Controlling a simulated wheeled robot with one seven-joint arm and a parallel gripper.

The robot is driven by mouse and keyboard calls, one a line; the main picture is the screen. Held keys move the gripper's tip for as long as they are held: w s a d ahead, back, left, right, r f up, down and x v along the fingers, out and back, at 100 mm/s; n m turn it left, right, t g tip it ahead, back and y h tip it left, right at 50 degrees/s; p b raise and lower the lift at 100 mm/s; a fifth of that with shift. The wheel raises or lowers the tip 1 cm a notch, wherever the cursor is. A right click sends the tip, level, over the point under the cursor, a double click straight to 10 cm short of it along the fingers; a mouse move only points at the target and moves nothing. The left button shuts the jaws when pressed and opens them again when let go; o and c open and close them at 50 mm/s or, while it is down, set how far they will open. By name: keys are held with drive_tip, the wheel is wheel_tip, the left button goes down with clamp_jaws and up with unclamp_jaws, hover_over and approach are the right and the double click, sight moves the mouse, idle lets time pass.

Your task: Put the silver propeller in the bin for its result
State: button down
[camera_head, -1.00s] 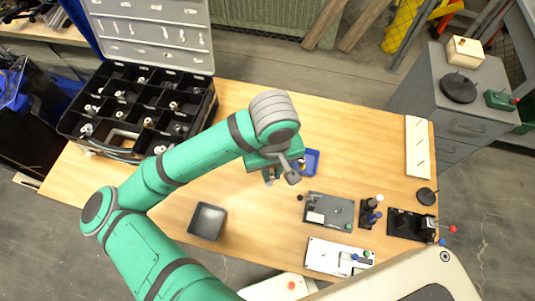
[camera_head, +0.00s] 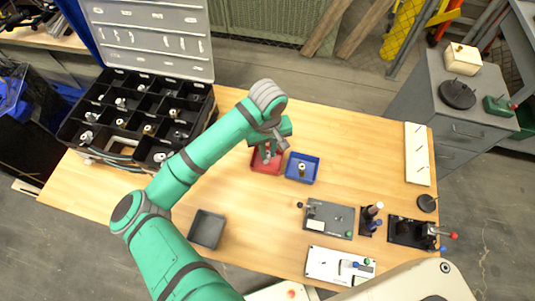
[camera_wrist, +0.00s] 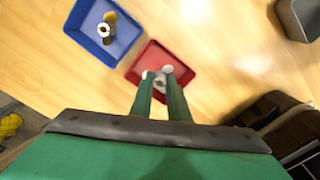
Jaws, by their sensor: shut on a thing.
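My gripper (camera_head: 267,152) is shut and hangs over the red bin (camera_head: 259,168). In the wrist view, my gripper (camera_wrist: 159,75) has a small silvery piece, the silver propeller (camera_wrist: 158,80), between its fingertips, partly hidden by them. The red bin (camera_wrist: 138,70) lies below the fingertips in that view. I cannot tell how high the piece is above the bin's floor. The blue bin (camera_head: 311,175) stands just right of the red bin and holds a brass and silver piece (camera_head: 302,168). A grey bin (camera_head: 207,229) at the front left looks empty.
An open black compartment case (camera_head: 140,115) with several small parts stands at the back left. Grey and white test fixtures (camera_head: 329,215) and a black clamp stand (camera_head: 410,229) fill the right front. The table's middle is clear.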

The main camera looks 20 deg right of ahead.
sight(267, 155)
drive_tip(key=shift+w+f, duration=0.2)
drive_tip(key=shift+f, duration=0.75)
drive_tip(key=shift+w+f, duration=0.15)
drive_tip(key=shift+f, duration=0.75)
drive_tip(key=shift+s+d, duration=0.1)
drive_tip(key=shift+s, duration=0.05)
drive_tip(key=c, duration=1.7)
unclamp_jaws()
drive_tip(key=shift+f, duration=0.15)
wheel_tip(267, 155, up, 12)
drive_tip(key=shift+r, duration=0.2)
